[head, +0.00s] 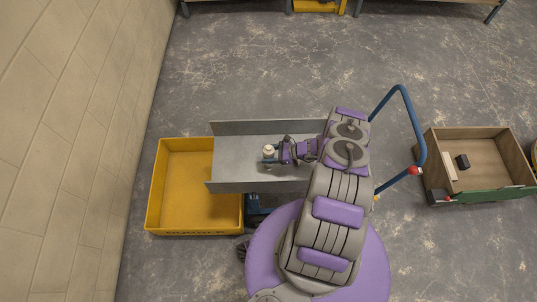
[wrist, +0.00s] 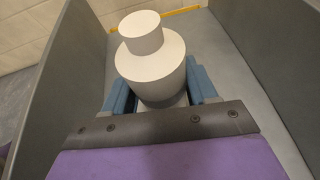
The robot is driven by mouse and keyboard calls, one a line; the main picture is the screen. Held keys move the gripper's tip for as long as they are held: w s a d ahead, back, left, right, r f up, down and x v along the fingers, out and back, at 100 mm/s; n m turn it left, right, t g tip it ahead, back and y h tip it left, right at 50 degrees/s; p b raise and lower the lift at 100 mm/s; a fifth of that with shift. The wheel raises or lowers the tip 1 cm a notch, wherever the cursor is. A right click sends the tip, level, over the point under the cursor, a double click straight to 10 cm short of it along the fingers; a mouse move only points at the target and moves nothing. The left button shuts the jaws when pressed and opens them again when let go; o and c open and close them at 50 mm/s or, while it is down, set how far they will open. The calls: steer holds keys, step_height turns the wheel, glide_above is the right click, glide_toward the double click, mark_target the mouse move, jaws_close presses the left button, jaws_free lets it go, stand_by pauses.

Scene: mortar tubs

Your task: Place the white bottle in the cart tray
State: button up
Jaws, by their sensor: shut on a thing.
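The white bottle (wrist: 152,70) fills the middle of the wrist view, upright, between the two blue fingers of my gripper (wrist: 160,97). My gripper is shut on it. In the head view the bottle (head: 269,150) is small and pale at the tip of my gripper (head: 271,159). Both are over the grey cart tray (head: 232,172), between its two raised side walls. The bottle's base is hidden by my gripper in the wrist view, so I cannot tell whether it touches the tray floor.
A yellow tub (head: 184,190) stands at the tray's left end, near the block wall (head: 75,120). The cart's blue handle (head: 408,110) rises at the right. A wooden crate (head: 495,155) with small items stands on the floor further right. Open concrete floor lies behind the cart.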

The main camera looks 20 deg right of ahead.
steer(key=o, duration=1.4)
